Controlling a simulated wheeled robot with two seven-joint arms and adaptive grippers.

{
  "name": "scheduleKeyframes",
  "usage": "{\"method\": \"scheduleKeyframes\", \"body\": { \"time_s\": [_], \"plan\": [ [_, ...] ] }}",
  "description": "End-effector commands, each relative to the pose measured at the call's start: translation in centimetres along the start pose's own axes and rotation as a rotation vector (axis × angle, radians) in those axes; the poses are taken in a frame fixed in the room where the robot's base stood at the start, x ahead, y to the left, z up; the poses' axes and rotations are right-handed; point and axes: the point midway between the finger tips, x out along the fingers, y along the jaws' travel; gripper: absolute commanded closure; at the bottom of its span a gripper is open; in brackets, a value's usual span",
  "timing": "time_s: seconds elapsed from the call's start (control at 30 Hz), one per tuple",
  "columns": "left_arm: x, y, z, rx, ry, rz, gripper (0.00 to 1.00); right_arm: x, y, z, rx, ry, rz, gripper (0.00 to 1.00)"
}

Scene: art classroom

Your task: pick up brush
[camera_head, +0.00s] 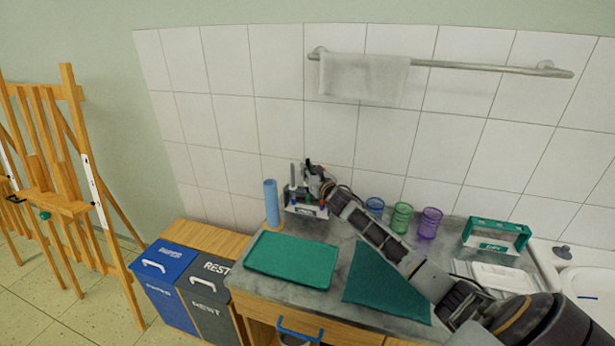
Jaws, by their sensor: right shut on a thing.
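A small white holder (306,210) with a dark label stands at the back of the counter against the tiles. An upright thin item (292,174), which looks like a brush, stands at its left side. My right arm reaches in from the lower right. My right gripper (309,172) is at the holder's top, small and dark in the picture. It is shut on a brush there, which is mostly hidden by the fingers. I cannot tell whether the brush is clear of the holder. My left gripper is not in view.
A blue paper roll (271,203) stands left of the holder. Blue, green and purple cups (402,218) stand to its right. A green tray (292,259) and a green mat (372,289) lie in front. A green caddy (496,235) and a sink (590,291) are at right.

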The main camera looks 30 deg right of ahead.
Motion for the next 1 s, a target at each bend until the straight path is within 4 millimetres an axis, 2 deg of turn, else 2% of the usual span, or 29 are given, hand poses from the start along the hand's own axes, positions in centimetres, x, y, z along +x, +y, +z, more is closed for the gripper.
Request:
{"method": "scheduleKeyframes", "body": {
  "time_s": [0.2, 0.5, 0.7, 1.0],
  "plan": [
    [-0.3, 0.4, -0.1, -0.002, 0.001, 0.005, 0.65, 0.0, 0.0, 2.9, -0.004, -0.004, 0.001, 1.00],
    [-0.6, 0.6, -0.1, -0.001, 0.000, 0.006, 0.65, 0.0, 0.0, 5.9, -0.002, -0.002, 0.001, 1.00],
    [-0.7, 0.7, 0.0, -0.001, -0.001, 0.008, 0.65, 0.0, 0.0, 7.0, -0.001, -0.002, 0.001, 1.00],
    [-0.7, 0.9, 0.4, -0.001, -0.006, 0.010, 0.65, 0.0, 0.0, 7.2, 0.000, -0.001, 0.000, 1.00]
  ]
}}
